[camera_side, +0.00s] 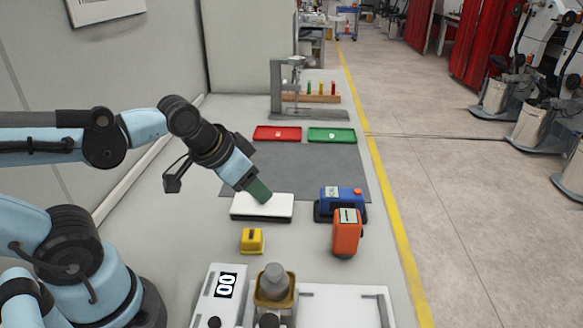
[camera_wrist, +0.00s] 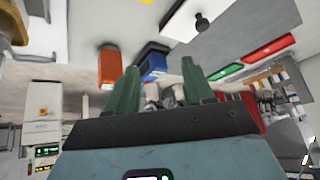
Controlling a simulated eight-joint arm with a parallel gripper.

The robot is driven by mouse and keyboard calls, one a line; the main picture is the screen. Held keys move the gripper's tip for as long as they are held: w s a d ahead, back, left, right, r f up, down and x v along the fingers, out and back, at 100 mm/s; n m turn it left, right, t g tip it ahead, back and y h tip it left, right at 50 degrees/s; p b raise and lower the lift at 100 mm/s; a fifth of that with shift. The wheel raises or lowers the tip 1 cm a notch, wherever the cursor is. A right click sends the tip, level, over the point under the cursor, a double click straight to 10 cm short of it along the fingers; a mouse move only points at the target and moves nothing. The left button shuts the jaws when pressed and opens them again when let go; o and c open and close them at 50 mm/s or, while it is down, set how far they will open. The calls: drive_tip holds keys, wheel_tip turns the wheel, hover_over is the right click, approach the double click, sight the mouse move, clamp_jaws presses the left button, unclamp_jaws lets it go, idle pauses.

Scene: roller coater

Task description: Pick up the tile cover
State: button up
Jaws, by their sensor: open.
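A flat white block with a dark lower edge (camera_side: 258,211) lies on the grey mat's near left part; I take it for the tile cover. In the wrist view a white piece with a dark round knob (camera_wrist: 202,22) shows at the top, seemingly the same thing. My gripper (camera_side: 262,196) reaches down at a slant over its back edge in the side view and hides part of it. Whether it touches the block I cannot tell. In the wrist view the green fingers of my gripper (camera_wrist: 160,80) stand apart with nothing held between them.
A yellow block (camera_side: 252,240) sits in front of the tile. Orange (camera_side: 347,232) and blue (camera_side: 341,201) devices stand to its right. Red (camera_side: 278,133) and green (camera_side: 332,135) trays lie behind the grey mat (camera_side: 300,163). A white machine (camera_side: 345,303) is nearest. The mat's middle is clear.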

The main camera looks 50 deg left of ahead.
drive_tip(key=w+a+m+g+y, duration=0.1)
drive_tip(key=w+m+g+y, duration=0.65)
drive_tip(key=m+y, duration=0.75)
wheel_tip(320, 180, down, 9)
drive_tip(key=shift+w+a+r+m+t+h, duration=0.15)
drive_tip(key=shift+m+t+h, duration=0.3)
drive_tip(key=shift+m+h, duration=0.55)
drive_tip(key=shift+x, duration=3.65)
drive_tip(key=shift+a+r, duration=0.1)
drive_tip(key=shift+r, duration=0.1)
clamp_jaws()
